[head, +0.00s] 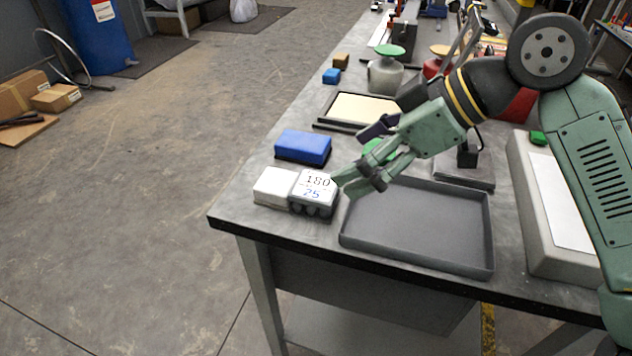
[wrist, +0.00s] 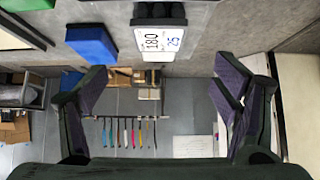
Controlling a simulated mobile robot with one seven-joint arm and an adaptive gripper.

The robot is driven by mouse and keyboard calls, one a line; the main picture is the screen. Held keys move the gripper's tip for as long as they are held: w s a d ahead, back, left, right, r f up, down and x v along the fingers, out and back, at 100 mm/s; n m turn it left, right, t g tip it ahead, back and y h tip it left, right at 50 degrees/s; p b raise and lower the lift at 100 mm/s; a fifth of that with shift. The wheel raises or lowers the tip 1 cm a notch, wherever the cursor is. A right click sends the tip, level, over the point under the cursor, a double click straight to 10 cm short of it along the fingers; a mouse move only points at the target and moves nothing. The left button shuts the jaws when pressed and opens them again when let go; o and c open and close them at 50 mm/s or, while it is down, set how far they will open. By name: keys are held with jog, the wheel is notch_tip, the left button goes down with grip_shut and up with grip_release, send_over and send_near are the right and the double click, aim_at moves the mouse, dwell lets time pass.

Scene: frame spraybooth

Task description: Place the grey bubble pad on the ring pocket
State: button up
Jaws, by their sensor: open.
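A small grey block (head: 313,207) with dark rounded lumps on its front and a white label reading 180 and 25 sits near the table's front-left corner. It also shows at the top of the wrist view (wrist: 158,14). It may be the bubble pad, but I cannot tell for sure. I cannot make out a ring pocket; part of the table is hidden behind my arm. My gripper (head: 355,160) is open and empty, just right of and above the labelled block. Its spread fingers show in the wrist view (wrist: 162,82), apart from the block.
A white block (head: 272,188) sits against the labelled block's left side. A blue block (head: 303,147) lies behind. An empty dark grey tray (head: 420,266) is to the right. A framed pale panel (head: 362,108) and green-topped can (head: 385,75) stand farther back. Open floor lies left.

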aim_at(318, 185)
jog(key=x, duration=0.3)
jog(key=shift+s+a+f, duration=0.1)
jog(key=shift+f, duration=0.05)
jog(key=shift+d+f+p+x, duration=0.1)
jog(key=shift+p+x, duration=0.15)
jog(key=shift+x, duration=0.65)
jog(key=shift+d+f+p+x, duration=0.15)
jog(key=shift+p+x, duration=0.1)
jog(key=shift+x, duration=0.65)
jog(key=shift+d+f+p+x, duration=0.1)
jog(key=shift+p+x, duration=0.15)
jog(key=shift+x, duration=0.7)
jog(key=shift+c, duration=0.2)
jog(key=shift+r, duration=0.1)
jog(key=c, duration=1.3)
jog(key=shift+r, duration=0.1)
